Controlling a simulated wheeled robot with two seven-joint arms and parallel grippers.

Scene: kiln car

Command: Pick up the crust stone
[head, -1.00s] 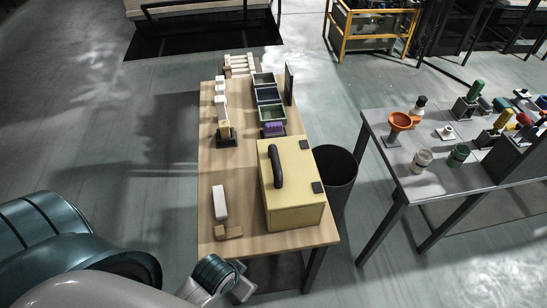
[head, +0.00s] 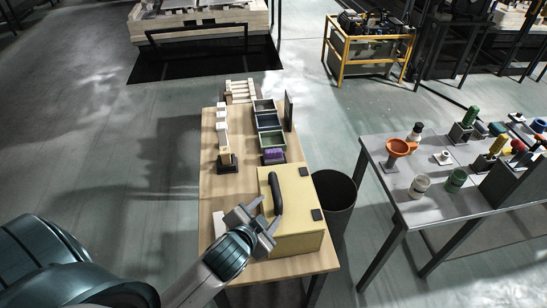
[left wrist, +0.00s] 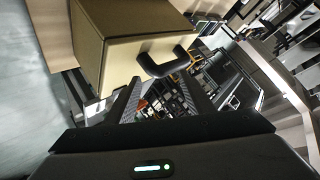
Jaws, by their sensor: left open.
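I cannot tell for sure which object is the crust stone. A pale oblong block (head: 219,222) lies on the near left of the wooden table (head: 207,190), partly covered by my left arm. The small tan piece that lay in front of it is hidden now. My left gripper (head: 262,220) is open, with nothing seen between its fingers, over the table by the left side of the yellow case (head: 298,212). In the left wrist view its fingers (left wrist: 163,80) are apart, and the case (left wrist: 122,62) with its dark handle (left wrist: 165,62) is beyond them. My right gripper is out of view.
Farther along the table stand pale blocks (head: 222,128) on a dark base, open dark bins (head: 267,122) and a purple item (head: 274,154). A black waste bin (head: 333,200) stands at the table's right. A grey table (head: 420,215) with tools is farther right.

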